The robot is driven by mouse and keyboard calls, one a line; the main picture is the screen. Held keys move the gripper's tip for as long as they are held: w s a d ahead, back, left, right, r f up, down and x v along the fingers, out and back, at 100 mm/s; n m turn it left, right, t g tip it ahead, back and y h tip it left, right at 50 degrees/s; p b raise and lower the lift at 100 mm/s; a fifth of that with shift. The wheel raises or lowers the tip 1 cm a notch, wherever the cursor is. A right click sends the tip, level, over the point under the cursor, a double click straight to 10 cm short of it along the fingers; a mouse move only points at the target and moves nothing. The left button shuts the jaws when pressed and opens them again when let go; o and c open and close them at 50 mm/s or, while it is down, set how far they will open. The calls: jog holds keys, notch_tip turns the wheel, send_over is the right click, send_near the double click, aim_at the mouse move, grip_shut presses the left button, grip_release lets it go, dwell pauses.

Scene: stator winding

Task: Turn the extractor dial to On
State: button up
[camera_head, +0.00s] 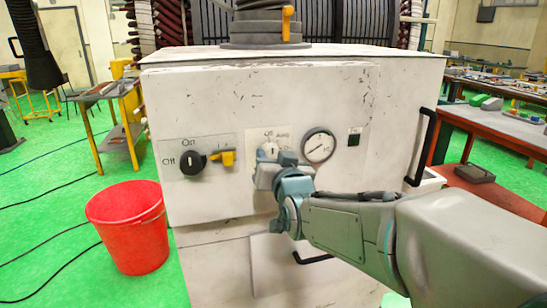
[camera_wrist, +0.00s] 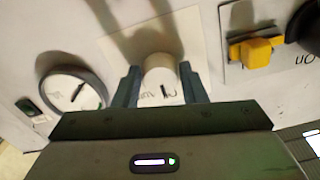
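A round white dial (camera_wrist: 160,75) stands on a pale label plate on the white cabinet's front. In the wrist view, which is turned about upside down, my gripper (camera_wrist: 160,88) has one finger on each side of this dial, with narrow gaps showing. In the head view my gripper (camera_head: 272,163) covers much of the dial (camera_head: 270,148); the lettering above it looks like "Off" and "Auto". A black dial (camera_head: 192,163), labelled "On" above and "Off" at left, is further left. I cannot read which dial is named extractor.
A yellow switch (camera_head: 228,158) sits between the dials. A round gauge (camera_head: 318,146) and a small green switch (camera_head: 354,138) are right of my gripper. A black handle (camera_head: 421,147) sticks out at the cabinet's right. A red bucket (camera_head: 128,225) stands at lower left.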

jog(key=c, duration=0.4)
jog(key=shift+f+b, duration=0.1)
jog(key=shift+b, duration=0.3)
jog(key=m+b, duration=0.5)
jog(key=m, duration=0.1)
jog(key=m+b, duration=0.5)
jog(key=m, duration=0.1)
jog(key=m+b, duration=0.5)
jog(key=shift+a+r+m+b, duration=0.15)
jog(key=shift+r+m+b, duration=0.15)
jog(key=shift+r+m, duration=0.1)
